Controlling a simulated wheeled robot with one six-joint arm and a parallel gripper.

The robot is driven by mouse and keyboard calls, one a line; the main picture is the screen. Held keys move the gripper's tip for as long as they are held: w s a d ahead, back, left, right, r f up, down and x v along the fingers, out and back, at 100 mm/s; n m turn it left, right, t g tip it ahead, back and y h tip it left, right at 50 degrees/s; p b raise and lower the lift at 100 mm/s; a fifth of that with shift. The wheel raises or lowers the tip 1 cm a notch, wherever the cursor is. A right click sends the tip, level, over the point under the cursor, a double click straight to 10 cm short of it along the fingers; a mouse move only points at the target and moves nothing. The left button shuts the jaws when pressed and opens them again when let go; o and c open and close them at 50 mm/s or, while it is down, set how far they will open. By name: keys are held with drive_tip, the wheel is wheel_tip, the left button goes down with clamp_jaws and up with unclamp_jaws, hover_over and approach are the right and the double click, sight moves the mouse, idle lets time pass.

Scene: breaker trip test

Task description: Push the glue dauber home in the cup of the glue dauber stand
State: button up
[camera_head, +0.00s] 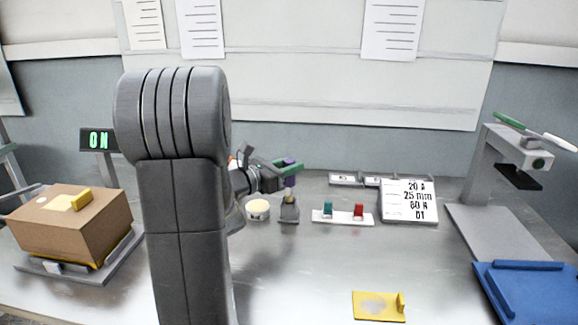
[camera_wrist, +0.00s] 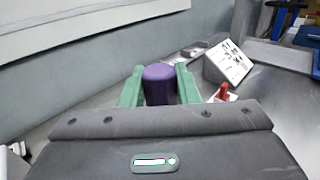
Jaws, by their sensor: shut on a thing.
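The glue dauber has a purple handle (camera_head: 290,163), which also shows from above in the wrist view (camera_wrist: 160,84). My gripper (camera_head: 287,169) has green fingers, shut on this handle from both sides. The glue dauber stand (camera_head: 289,212) is a small grey block directly below the dauber on the bench. A pale piece shows between the handle and the stand's top. The dauber looks upright and lined up with the stand. I cannot tell how deep its lower end sits in the cup. In the wrist view the handle and my gripper hide the stand.
A round cream-topped pot (camera_head: 258,209) stands just left of the stand. A white strip with a green and a red switch (camera_head: 343,217) lies to the right, by a label card (camera_head: 408,201). A carton (camera_head: 70,225) is far left.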

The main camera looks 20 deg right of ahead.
sight(289, 182)
drive_tip(key=shift+f+b, duration=2.05)
drive_tip(key=shift+f, duration=0.3)
drive_tip(key=o, duration=1.1)
drive_tip(key=shift+c, duration=0.2)
drive_tip(key=shift+a, duration=0.1)
drive_tip(key=v, duration=0.7)
drive_tip(key=shift+a+p, duration=0.2)
drive_tip(key=shift+p, duration=0.2)
drive_tip(key=shift+s+d, duration=0.1)
